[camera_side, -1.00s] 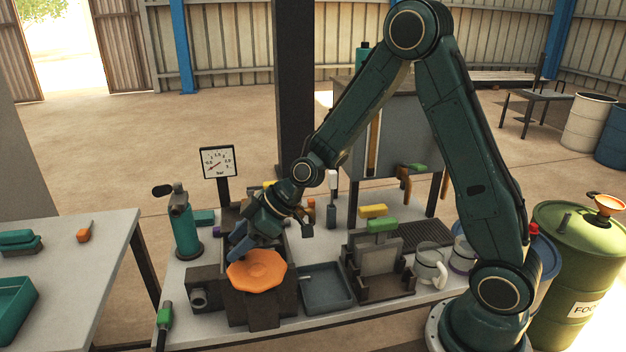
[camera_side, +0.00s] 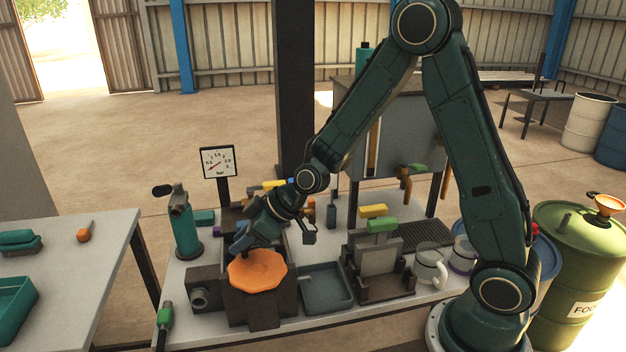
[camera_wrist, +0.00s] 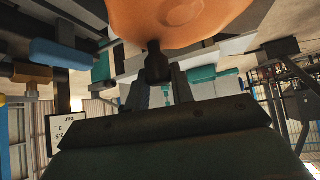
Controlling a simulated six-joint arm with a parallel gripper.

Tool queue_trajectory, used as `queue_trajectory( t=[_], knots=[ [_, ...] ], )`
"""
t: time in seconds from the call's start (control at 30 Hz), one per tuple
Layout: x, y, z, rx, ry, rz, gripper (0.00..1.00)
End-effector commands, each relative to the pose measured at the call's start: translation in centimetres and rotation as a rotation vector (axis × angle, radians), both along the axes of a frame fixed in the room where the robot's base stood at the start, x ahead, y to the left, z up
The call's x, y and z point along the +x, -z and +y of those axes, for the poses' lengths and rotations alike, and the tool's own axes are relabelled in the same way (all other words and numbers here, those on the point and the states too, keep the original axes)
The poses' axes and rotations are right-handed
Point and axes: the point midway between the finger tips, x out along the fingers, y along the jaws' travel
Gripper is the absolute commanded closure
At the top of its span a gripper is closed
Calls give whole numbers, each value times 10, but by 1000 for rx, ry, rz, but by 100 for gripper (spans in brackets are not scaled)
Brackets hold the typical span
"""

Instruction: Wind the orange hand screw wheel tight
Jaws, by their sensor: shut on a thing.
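The orange hand screw wheel (camera_side: 257,271) lies flat on top of the dark press block (camera_side: 262,309) at the front of the bench. My gripper (camera_side: 246,247) reaches down to the wheel's far rim from behind. The fingers are partly hidden behind the wrist body in the side view. A gauge (camera_side: 217,162) on a post stands behind the press.
A teal bottle (camera_side: 185,228) stands left of the press. A grey tray (camera_side: 326,289) sits close on the right, then a holder (camera_side: 378,268) with a green-topped part and clear mugs (camera_side: 430,264). A dark column (camera_side: 294,90) rises behind the bench.

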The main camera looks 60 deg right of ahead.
Motion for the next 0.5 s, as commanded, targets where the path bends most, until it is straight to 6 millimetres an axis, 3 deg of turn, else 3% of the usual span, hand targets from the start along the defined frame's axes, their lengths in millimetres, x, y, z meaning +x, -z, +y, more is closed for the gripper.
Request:
queue_trajectory(
  t=[0.5],
  knots=[
    [-8, -1, -13, -2, 362, -3, 99]
  ],
)
